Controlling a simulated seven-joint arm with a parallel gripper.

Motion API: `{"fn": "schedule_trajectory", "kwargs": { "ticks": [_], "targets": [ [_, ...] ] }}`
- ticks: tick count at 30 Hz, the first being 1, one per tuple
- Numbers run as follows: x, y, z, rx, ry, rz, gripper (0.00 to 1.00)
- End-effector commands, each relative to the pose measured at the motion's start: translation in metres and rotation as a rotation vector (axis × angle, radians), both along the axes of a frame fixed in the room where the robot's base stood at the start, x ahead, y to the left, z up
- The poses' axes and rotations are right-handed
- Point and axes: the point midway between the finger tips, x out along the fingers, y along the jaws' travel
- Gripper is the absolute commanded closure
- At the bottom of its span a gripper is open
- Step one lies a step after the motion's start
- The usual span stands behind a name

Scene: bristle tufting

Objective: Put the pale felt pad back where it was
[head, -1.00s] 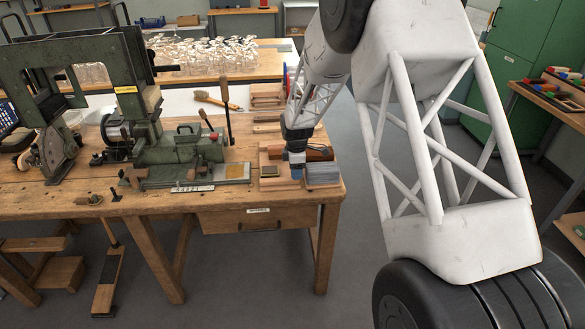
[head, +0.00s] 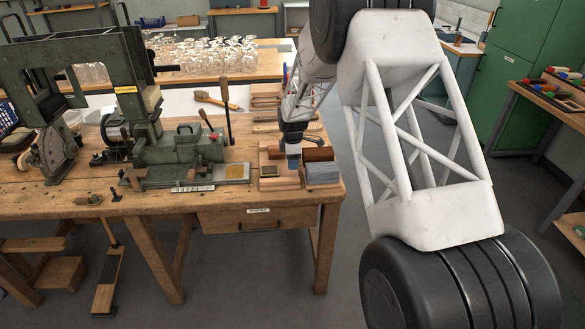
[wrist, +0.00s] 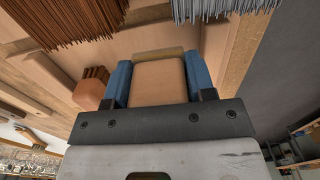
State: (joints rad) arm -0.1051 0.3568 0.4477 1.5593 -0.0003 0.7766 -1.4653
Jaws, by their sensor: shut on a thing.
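In the wrist view, my gripper (wrist: 158,85) has its two blue fingers closed on a tan, flat-faced block, which I take to be the pale felt pad (wrist: 158,80). A thin olive-tan strip shows at its far end. In the head view my gripper (head: 293,160) points down over the wooden tray (head: 280,184) at the right end of the bench. The pad is too small to make out there. I cannot tell whether it touches the tray.
Brown bristles (head: 318,154) and grey bristles (head: 322,173) lie at the tray's right side. The green machine (head: 180,148) stands to the left. A brush (head: 215,100) lies behind.

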Motion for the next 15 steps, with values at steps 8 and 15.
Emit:
{"fn": "schedule_trajectory", "kwargs": {
  "ticks": [8, 15],
  "targets": [
    [0.0, 0.0, -0.026, 0.0, 0.002, 0.0, 0.72],
    [0.0, 0.0, -0.034, 0.0, 0.001, 0.0, 0.72]
  ]
}}
